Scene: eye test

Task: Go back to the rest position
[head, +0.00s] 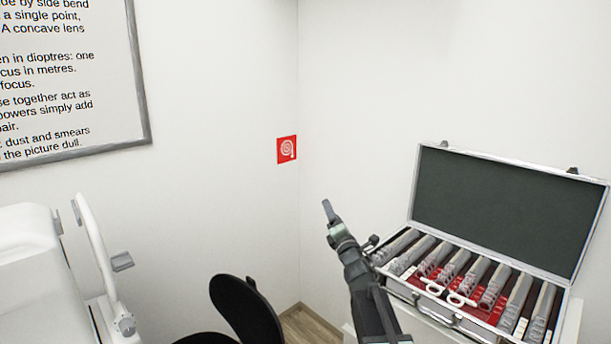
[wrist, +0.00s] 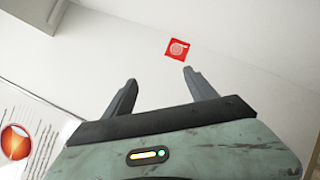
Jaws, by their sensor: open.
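My gripper (head: 328,212) is raised in front of the white wall in the head view, to the left of the open lens case. Its fingers point up and away from the case. In the wrist view my gripper (wrist: 158,90) shows two dark fingers spread apart with nothing between them. The wall is visible through the gap. My arm reaches up from the bottom of the head view.
An open case (head: 447,326) with rows of lenses stands on a white surface at right. A black chair (head: 247,312) and white instrument (head: 30,270) are at lower left. A red sign (head: 287,150) and a framed text poster (head: 65,75) hang on the walls.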

